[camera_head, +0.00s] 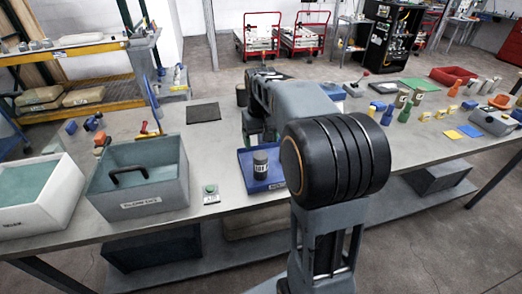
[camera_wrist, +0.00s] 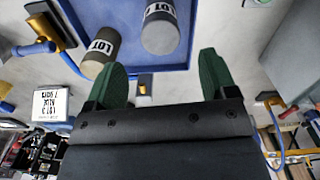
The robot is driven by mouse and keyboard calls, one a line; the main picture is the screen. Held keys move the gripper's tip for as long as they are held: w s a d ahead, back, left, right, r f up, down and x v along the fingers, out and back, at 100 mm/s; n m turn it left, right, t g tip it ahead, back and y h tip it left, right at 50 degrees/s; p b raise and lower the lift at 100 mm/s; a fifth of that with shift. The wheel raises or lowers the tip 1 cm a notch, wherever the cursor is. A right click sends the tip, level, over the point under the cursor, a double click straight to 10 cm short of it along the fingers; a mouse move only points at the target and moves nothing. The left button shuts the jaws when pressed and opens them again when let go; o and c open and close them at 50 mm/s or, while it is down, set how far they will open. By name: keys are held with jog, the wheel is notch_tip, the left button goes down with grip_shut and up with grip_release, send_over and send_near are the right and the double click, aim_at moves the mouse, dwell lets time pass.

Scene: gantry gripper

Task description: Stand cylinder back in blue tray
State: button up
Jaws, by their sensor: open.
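In the head view, the blue tray (camera_head: 246,172) lies on the grey bench, partly hidden behind my arm. A dark grey cylinder (camera_head: 261,167) with a white label stands in it. In the wrist view, the blue tray (camera_wrist: 138,58) shows two labelled cylinders: a brownish-grey one (camera_wrist: 104,38) across its left side and a lighter grey one (camera_wrist: 161,24) inside it. I cannot tell whether the brownish-grey one rests inside the tray or is tilted.
A grey open box (camera_head: 140,190) with a black handle and a white box (camera_head: 40,198) stand left. A small green-button device (camera_head: 210,194) sits left of the tray. Several bottles, coloured blocks and a red bin (camera_head: 453,75) crowd the right. A dark mat (camera_head: 203,112) lies behind.

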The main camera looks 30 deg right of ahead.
notch_tip(320, 180, up, 2)
jog(key=s+a+f+t, duration=0.2)
jog(key=s+a+f, duration=0.1)
jog(key=s, duration=0.5)
jog(key=s+a+f+n+t, duration=0.1)
jog(key=s+a+f, duration=0.2)
jog(key=s+a, duration=0.3)
jog(key=shift+s+a+t, duration=0.3)
jog(key=shift+s+t, duration=0.1)
jog(key=shift+s, duration=0.65)
jog(key=shift+a, duration=0.1)
